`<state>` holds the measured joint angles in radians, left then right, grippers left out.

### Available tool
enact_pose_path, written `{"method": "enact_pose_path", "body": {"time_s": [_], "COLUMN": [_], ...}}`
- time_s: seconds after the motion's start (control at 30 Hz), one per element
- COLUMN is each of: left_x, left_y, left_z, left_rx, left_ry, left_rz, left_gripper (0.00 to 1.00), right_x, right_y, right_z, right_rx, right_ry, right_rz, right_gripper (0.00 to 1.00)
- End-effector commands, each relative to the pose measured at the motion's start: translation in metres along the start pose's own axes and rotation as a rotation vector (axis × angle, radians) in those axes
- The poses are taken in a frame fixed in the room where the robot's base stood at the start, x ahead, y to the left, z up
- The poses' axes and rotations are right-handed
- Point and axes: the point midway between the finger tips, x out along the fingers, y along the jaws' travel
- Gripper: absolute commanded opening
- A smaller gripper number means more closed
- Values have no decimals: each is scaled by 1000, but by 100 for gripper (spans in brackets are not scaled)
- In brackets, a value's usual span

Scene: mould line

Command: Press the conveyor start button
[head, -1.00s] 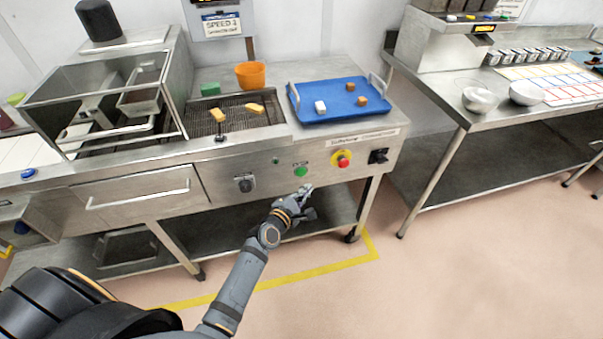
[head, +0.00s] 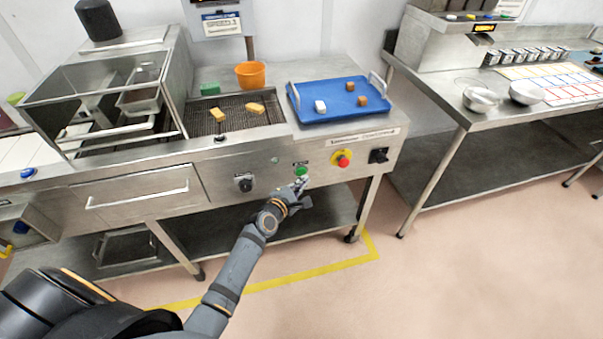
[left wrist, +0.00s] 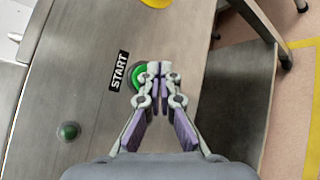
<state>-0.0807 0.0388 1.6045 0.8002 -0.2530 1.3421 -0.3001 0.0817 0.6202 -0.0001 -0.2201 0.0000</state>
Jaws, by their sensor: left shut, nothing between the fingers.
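The green start button (head: 301,171) is on the front panel of the steel conveyor machine. In the left wrist view the green button (left wrist: 138,77) sits beside a black "START" label (left wrist: 118,71), partly hidden behind my fingertips. My left gripper (head: 301,183) is shut and empty, its tips just below the button in the head view. In the left wrist view the left gripper (left wrist: 159,68) overlaps the button's right part. I cannot tell whether the tips touch it. My right gripper is not in view.
A red stop button on a yellow base (head: 343,159) and a black switch (head: 379,156) are to the right on the panel. A black knob (head: 244,183) and a small green lamp (head: 275,160) are to the left. A blue tray (head: 330,112) lies on top.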

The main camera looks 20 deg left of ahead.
Motion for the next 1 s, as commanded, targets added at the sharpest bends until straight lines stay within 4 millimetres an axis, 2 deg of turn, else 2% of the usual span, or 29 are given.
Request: {"method": "enact_pose_path", "body": {"time_s": [1.0], "left_x": [5], "left_y": [4], "left_z": [-4], "left_rx": [0], "left_ry": [0], "left_rz": [0], "left_gripper": [0], "right_x": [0], "right_y": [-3], "right_z": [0], "right_rx": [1], "right_ry": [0], "right_rz": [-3], "right_gripper": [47]}}
